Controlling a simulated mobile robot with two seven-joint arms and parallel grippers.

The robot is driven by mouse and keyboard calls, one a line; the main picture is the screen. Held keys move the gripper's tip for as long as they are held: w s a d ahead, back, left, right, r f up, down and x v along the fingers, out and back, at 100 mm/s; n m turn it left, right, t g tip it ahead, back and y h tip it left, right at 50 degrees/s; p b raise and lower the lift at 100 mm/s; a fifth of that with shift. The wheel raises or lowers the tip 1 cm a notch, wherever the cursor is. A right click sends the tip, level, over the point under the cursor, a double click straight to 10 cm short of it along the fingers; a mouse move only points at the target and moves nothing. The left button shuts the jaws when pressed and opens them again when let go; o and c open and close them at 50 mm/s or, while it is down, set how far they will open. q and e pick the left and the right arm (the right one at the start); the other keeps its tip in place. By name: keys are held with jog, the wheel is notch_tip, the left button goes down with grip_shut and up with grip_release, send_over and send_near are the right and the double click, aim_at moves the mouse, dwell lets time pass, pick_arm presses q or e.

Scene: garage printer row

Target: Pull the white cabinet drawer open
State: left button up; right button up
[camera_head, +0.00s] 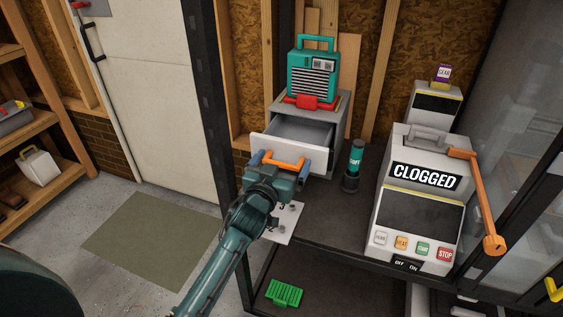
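The white drawer (291,153) of the small grey cabinet (342,108) stands partly pulled out, its empty-looking inside showing from above. An orange handle (284,162) runs across its front. My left gripper (280,166) is at this handle, with blue finger parts near the handle's two ends. The picture does not show clearly whether the fingers press on it. The gripper body hides the lower drawer front. My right gripper is not in view.
A teal radio-like box (313,75) and a red object (310,102) sit on the cabinet. A dark green bottle (355,158) stands right of the drawer, near the "CLOGGED" printer (418,200). A green slotted piece (284,293) lies on the lower shelf. Floor is open at left.

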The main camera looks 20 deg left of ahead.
pick_arm(q)
jog(key=s, duration=1.3)
jog(key=shift+a, duration=0.25)
jog(key=shift+s, duration=0.2)
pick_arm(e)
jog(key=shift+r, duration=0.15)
pick_arm(q)
jog(key=s+d+f+m+g+h+p, duration=0.1)
jog(key=s+d+f+g+p, duration=0.1)
jog(key=s+f, duration=0.3)
jog(key=s+d+f+m+g+h+p, duration=0.1)
jog(key=s+d+f+g+p, duration=0.2)
jog(key=s, duration=0.8)
notch_tip(320, 180, down, 2)
jog(key=shift+s+f+m+g+h+p, duration=0.15)
jog(key=shift+s+m+g+h+p, duration=0.2)
jog(key=shift+g+p, duration=0.85)
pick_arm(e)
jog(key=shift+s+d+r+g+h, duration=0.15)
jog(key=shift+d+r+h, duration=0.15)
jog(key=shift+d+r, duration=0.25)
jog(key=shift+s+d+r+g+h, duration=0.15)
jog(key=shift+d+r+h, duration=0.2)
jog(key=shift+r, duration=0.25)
pick_arm(q)
jog(key=shift+w, duration=0.1)
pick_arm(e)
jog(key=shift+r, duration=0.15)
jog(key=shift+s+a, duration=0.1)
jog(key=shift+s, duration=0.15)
